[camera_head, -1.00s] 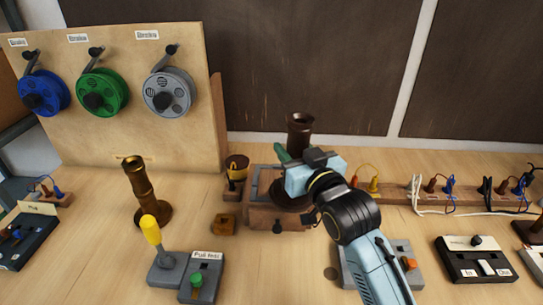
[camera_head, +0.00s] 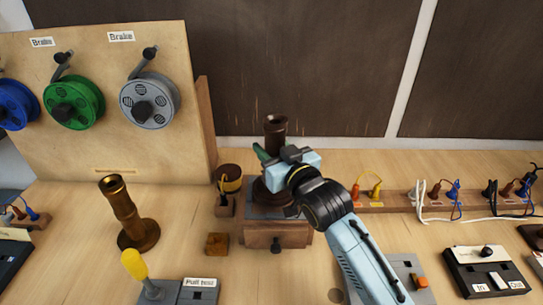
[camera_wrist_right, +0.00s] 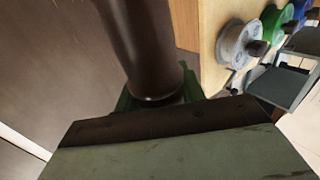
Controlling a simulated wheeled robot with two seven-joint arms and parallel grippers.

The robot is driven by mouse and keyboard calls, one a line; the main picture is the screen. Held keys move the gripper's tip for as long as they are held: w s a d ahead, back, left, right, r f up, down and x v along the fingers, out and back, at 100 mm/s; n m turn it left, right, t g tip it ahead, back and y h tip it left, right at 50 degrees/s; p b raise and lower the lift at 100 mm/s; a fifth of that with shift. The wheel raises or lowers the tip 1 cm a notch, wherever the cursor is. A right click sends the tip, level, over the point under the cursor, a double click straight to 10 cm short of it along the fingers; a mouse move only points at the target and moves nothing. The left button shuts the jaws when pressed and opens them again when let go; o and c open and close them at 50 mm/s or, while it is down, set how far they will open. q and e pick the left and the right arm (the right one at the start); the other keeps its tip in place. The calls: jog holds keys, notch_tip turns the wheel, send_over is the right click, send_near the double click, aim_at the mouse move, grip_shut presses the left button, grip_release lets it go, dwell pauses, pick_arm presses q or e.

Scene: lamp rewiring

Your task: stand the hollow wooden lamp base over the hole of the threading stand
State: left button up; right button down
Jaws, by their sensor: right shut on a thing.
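The dark brown wooden lamp base (camera_head: 275,128) stands upright at the wooden threading stand (camera_head: 262,236), its flared foot over the grey top. My right gripper (camera_head: 272,160) is shut on its neck with green fingers; in the right wrist view the dark column (camera_wrist_right: 150,50) rises between green pads. The gripper and wrist hide part of the column and foot. The stand's hole is hidden, and I cannot tell whether the foot touches the top or hovers just over it. My left gripper is not in view.
A brass-brown turned column (camera_head: 128,215) stands on the left. A drum (camera_head: 229,178) and small wooden block (camera_head: 217,243) are left of the stand. Cable reels (camera_head: 150,100) hang on a panel behind left. A socket strip (camera_head: 395,198) and switch box (camera_head: 485,270) are at right.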

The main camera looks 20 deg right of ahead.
jog(key=shift+f, duration=0.65)
jog(key=shift+f, duration=0.1)
jog(key=c, duration=0.9)
grip_release()
jog(key=shift+f, duration=0.15)
jog(key=shift+o, duration=0.2)
jog(key=shift+s, duration=0.1)
jog(key=v, duration=1.1)
jog(key=shift+s, duration=0.35)
jog(key=shift+d, duration=0.1)
